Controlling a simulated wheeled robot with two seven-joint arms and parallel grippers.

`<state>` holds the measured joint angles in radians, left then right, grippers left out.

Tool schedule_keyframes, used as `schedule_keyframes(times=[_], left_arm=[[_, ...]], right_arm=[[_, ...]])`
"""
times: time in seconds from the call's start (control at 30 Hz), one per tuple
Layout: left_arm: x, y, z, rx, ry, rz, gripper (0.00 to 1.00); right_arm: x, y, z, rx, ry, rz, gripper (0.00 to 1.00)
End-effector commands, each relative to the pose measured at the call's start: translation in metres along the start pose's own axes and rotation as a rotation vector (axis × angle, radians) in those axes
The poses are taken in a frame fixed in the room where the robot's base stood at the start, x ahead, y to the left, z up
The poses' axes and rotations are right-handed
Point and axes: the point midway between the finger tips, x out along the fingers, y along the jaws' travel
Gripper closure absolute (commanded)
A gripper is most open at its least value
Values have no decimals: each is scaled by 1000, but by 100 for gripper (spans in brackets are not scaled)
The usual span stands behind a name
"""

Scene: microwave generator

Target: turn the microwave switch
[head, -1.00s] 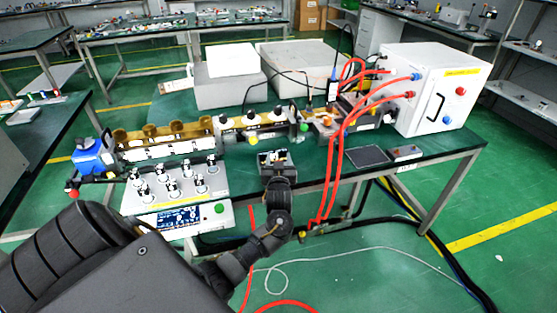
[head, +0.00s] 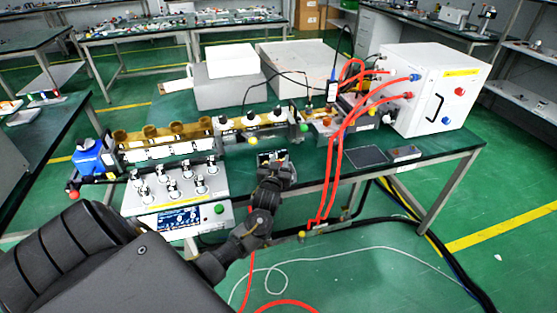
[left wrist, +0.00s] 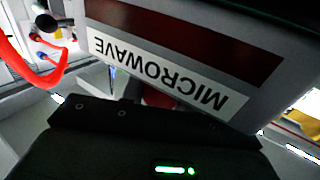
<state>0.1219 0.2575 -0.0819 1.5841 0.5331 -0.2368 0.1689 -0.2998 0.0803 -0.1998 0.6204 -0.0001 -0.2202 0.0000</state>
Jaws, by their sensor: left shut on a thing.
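My left gripper (head: 272,158) reaches in from the front to the middle of the bench. In the left wrist view a grey unit with a dark red band and an upside-down white MICROWAVE label (left wrist: 160,72) fills the top. A reddish part (left wrist: 158,97), apparently the switch, shows just below the label, mostly hidden by my dark gripper body (left wrist: 150,135). My left gripper is shut on this part. Its fingertips are hidden, so the turn of the switch cannot be read. In the head view the switch is too small and covered to make out. My right gripper is not in view.
A white box (head: 428,100) with red hoses stands at the right of the bench. Red hoses (head: 331,175) hang over the bench edge on the right.

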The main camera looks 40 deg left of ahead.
Motion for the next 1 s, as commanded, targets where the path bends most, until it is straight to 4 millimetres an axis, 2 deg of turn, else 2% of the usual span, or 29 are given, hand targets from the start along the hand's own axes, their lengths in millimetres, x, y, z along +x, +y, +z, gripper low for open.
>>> schedule_keyframes(times=[0.5,1.0], left_arm=[[-1,6,0,3,-1,355,93],[-2,8,0,-1,1,448,93]], right_arm=[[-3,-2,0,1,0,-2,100],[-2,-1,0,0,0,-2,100]])
